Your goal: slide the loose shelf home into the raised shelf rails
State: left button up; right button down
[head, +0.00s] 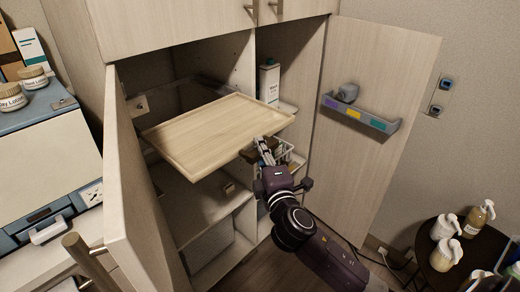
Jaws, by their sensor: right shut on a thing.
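The loose shelf (215,130) is a pale wooden board with a raised rim. It lies roughly level across the opening of the cabinet, its front left corner sticking out past the cabinet front. My right gripper (262,150) is shut at the shelf's front right corner, below and at its edge; the exact grip is partly hidden. The shelf rails inside the cabinet are mostly hidden by the shelf; a small metal bracket (140,105) shows on the left side. I cannot tell whether the shelf touches the rails. My left gripper is not in view.
The left door (135,185) and right door (375,110) stand open beside the opening. A lower fixed shelf (195,205) lies below. A white bottle (269,82) stands in the right compartment. A round dark table (437,275) with pump bottles is at lower right.

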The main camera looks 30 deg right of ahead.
aim_at(235, 136)
jog(key=shift+w+r, duration=0.1)
jog(key=shift+r, duration=0.1)
jog(key=shift+w+a, duration=0.3)
jog(key=shift+w, duration=0.45)
jog(key=shift+w+a, duration=0.25)
jog(key=shift+w, duration=0.5)
jog(key=shift+w+a, duration=0.3)
jog(key=shift+w, duration=0.45)
jog(key=shift+w, duration=0.1)
jog(key=shift+w+a+b, duration=0.15)
jog(key=shift+w+a, duration=0.1)
jog(key=shift+w, duration=0.5)
jog(key=shift+w+a+b, duration=0.2)
jog(key=shift+w+a, duration=0.1)
jog(key=shift+w, duration=0.5)
jog(key=shift+w+a+b, duration=0.15)
jog(key=shift+w+a, duration=0.1)
jog(key=shift+w, duration=0.5)
